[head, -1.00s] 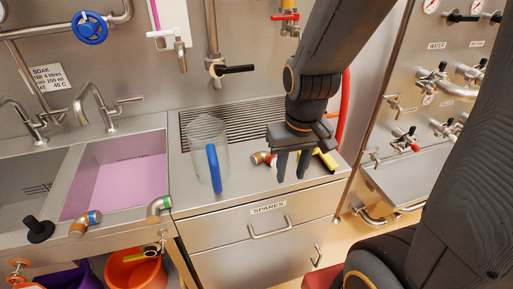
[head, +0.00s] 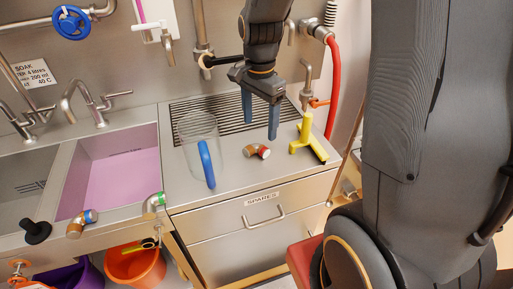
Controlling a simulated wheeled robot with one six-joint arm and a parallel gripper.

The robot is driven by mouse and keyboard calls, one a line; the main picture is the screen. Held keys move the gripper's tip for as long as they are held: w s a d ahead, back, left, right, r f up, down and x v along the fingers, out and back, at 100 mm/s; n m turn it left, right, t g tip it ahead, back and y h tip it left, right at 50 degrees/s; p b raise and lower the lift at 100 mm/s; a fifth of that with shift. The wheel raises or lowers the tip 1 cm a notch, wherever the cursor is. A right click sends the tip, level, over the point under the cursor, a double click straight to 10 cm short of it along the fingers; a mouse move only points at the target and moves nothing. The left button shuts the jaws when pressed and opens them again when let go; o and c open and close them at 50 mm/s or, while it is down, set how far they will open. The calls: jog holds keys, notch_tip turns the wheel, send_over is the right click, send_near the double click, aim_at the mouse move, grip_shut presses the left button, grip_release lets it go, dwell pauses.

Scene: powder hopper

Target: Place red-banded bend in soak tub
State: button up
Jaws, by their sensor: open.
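The red-banded bend (head: 257,151), a short copper-coloured elbow with a red band and a pale end, lies on the steel worktop. The soak tub (head: 112,148) is the right-hand steel basin at left, holding pink liquid. A blue-banded bend (head: 82,223) and a green-banded bend (head: 153,205) lie on the tub's front ledge.
A clear jug (head: 199,137) with a blue handle stands between tub and bend. A yellow tool (head: 308,140) is right of the bend. A black plunger (head: 36,232) stands at the left basin's front. A tap (head: 85,100) rises behind the tub. An orange bucket (head: 137,266) is below.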

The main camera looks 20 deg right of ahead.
aim_at(258, 145)
jog(key=shift+a+f+p, duration=0.15)
jog(key=shift+f+p, duration=1.15)
jog(key=shift+f, duration=2.4)
jog(key=c, duration=1.4)
jog(key=shift+o, duration=0.2)
jog(key=shift+r, duration=0.1)
